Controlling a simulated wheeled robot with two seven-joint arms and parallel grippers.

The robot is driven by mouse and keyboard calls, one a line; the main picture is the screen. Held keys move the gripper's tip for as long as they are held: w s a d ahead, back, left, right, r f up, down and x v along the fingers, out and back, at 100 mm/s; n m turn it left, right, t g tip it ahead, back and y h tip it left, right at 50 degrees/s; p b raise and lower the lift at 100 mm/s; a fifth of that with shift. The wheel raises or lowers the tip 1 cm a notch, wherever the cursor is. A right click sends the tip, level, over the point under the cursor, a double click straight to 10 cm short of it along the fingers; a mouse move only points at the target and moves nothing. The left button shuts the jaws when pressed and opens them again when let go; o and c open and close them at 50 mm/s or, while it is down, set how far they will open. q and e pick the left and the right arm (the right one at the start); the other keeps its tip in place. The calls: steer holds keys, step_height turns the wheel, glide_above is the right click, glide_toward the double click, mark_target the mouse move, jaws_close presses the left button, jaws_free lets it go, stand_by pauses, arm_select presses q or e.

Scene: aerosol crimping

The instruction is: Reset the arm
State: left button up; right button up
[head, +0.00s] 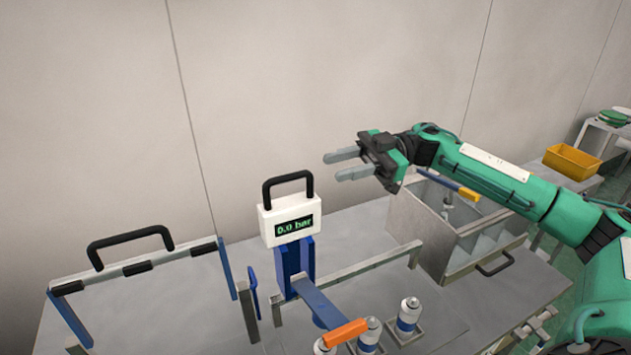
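My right gripper (338,165) is at the end of the green arm that comes in from the right. Its two grey fingers point left and stand apart with nothing between them. It is held in the air above the bench, to the upper right of the white gauge box (290,218) that reads "0.0 bar". The gauge box has a black handle and sits on a blue post (295,262). My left gripper and arm are not in view.
A blue lever with an orange grip (345,332) reaches over several small aerosol cans (407,314) at the front. A grey metal bin (440,232) stands behind right, under my arm. A hinged frame (140,262) is at left. A yellow crate (572,161) stands far right.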

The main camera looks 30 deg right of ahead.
steer(key=shift+d, duration=1.1)
